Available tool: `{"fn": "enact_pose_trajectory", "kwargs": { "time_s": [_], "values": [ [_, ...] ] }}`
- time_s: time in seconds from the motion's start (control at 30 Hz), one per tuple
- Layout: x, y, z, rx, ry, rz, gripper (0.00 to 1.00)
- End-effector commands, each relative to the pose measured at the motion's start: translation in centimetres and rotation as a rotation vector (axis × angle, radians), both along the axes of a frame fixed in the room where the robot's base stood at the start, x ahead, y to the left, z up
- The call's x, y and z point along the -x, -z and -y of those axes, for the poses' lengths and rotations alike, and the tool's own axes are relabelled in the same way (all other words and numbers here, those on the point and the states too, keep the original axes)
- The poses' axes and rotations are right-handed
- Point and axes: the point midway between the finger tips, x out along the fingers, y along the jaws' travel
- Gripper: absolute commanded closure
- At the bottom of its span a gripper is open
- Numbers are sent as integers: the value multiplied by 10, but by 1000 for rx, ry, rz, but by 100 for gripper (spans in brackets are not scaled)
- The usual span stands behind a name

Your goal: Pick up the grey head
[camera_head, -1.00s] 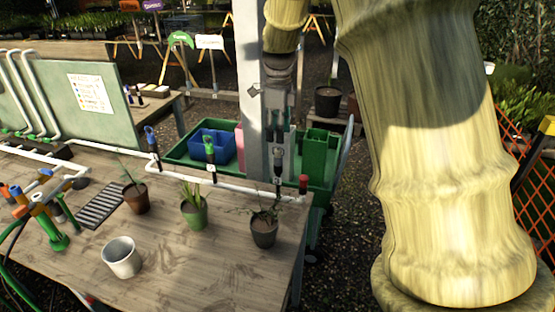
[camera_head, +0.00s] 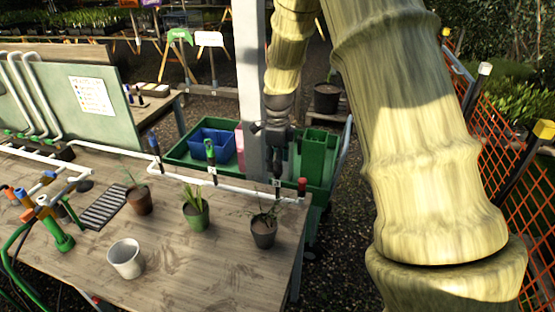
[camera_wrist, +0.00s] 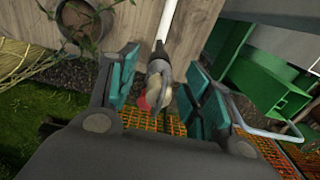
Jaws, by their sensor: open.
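The grey head (camera_wrist: 158,72) shows in the wrist view between the two teal-padded fingers of my gripper (camera_wrist: 160,62). It is at the end of a white pipe. The gripper is open, with gaps between the pads and the head. In the head view my gripper (camera_head: 277,160) points down over the pipe at the back right of the wooden table, and it mostly hides the grey head there. A red head (camera_head: 301,187) stands just to the right, and its red also shows below the grey head in the wrist view (camera_wrist: 143,102).
The white pipe (camera_head: 232,190) runs along the table's (camera_head: 200,270) back edge, with a green head (camera_head: 210,150) and a dark blue-topped one (camera_head: 153,143) farther left. A potted plant (camera_head: 263,232) stands close in front of my gripper. A green cart (camera_head: 180,152) is behind.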

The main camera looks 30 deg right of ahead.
Motion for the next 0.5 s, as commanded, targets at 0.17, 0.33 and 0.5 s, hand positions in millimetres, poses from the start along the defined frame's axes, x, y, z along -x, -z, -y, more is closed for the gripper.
{"fn": "enact_pose_trajectory", "kwargs": {
  "time_s": [0.17,0.33,0.5],
  "values": [
    [0,1,0,0,-1,0,51],
    [0,1,0,0,-1,0,72],
    [0,0,0,0,-1,0,90]
  ]
}}
